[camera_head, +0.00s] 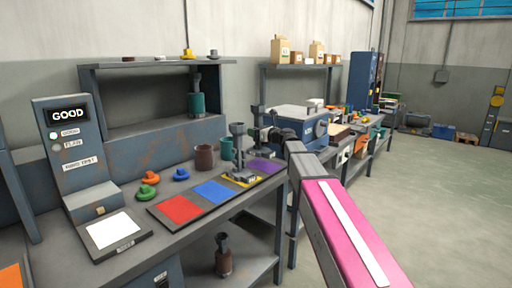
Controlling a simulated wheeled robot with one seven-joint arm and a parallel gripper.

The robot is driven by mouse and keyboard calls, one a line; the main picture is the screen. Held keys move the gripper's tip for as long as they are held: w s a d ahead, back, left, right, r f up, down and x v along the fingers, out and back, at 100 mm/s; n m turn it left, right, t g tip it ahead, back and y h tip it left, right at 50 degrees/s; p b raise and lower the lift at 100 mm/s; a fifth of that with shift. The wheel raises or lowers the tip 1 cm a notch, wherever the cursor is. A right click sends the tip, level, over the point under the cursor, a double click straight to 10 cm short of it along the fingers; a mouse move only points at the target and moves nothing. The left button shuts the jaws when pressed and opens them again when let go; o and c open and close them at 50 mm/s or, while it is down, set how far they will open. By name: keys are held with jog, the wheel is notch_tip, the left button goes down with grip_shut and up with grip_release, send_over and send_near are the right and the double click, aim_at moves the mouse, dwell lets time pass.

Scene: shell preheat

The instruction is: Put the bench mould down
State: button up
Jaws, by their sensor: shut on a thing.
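The bench mould appears to be the dark grey piece with a cup-like top (238,155), in the middle of the head view. It stands upright over the yellow square (229,179) of the bench mat. My gripper (251,136) reaches in from the right and is shut on its upper part. The mould's foot is at or just above the yellow square; I cannot tell whether it touches. The fingertips are small and partly merged with the dark mould.
A red square (180,209), blue square (214,192) and purple square (264,166) share the mat and look bare. A brown cup (204,158) and teal mug (226,149) stand behind. Green (148,180) and blue (181,175) pieces lie left.

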aim_at(256, 142)
jog(key=shift+f, duration=2.65)
jog(key=shift+f, duration=0.1)
jog(key=o, duration=1.3)
jog(key=shift+o, duration=0.2)
jog(key=v, duration=1.2)
